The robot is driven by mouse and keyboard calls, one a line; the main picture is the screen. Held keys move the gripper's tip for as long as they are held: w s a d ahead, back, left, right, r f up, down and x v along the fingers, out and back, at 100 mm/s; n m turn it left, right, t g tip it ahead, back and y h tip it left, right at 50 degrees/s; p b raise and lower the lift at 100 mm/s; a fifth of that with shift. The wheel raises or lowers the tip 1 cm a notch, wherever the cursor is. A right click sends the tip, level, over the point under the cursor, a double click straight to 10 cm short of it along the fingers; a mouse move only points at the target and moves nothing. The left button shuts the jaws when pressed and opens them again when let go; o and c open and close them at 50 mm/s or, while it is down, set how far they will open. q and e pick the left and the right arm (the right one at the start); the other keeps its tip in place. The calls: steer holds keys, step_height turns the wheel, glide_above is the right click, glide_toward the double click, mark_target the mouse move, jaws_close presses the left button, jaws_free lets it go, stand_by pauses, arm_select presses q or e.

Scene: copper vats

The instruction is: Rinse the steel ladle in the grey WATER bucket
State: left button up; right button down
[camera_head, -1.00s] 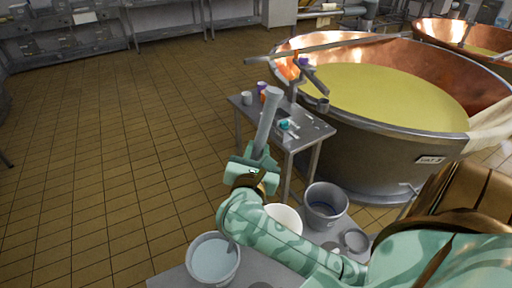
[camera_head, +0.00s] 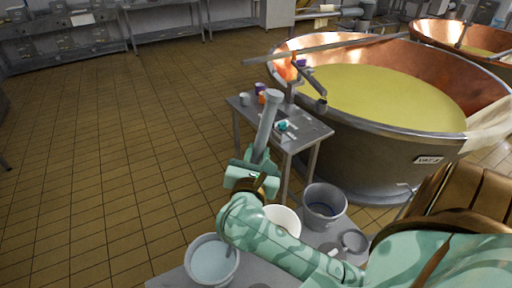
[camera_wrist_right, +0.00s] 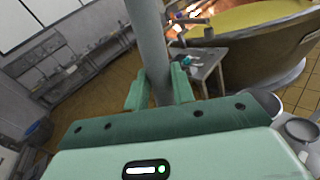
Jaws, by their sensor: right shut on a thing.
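My right gripper (camera_head: 253,172) is shut on the grey handle of the steel ladle (camera_head: 267,120), which stands up tilted from the jaws. In the right wrist view the ladle's handle (camera_wrist_right: 150,40) runs between the two green fingers of the gripper (camera_wrist_right: 160,90). My right arm hides the ladle's middle. Its lower part seems to show again inside the grey bucket (camera_head: 238,262) of pale blue liquid, at the bottom of the head view. The ladle's bowl is not visible. No label shows on the bucket. My left gripper is not in view.
A white bucket (camera_head: 284,215) and another grey bucket (camera_head: 324,205) stand right of the arm. Behind is a small steel table (camera_head: 310,135) with small items, beside a large copper vat (camera_head: 400,155) of yellow liquid. The tiled floor at left is clear.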

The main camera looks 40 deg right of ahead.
steer(key=shift+w+d, duration=0.3)
steer(key=shift+w, duration=0.65)
steer(key=shift+s+a, duration=0.15)
steer(key=shift+s, duration=0.35)
steer(key=shift+s+a, duration=0.15)
steer(key=shift+s, duration=0.35)
steer(key=shift+w+d+b, duration=0.15)
steer(key=shift+w, duration=0.35)
steer(key=shift+w+d+b, duration=0.15)
steer(key=shift+w, duration=0.35)
steer(key=shift+s+a, duration=0.3)
steer(key=shift+s, duration=0.65)
steer(key=shift+w+d, duration=0.3)
steer(key=shift+w, duration=0.65)
steer(key=shift+s+a, duration=0.15)
steer(key=shift+s, duration=0.4)
steer(key=shift+s+a, duration=0.15)
steer(key=shift+s, duration=0.35)
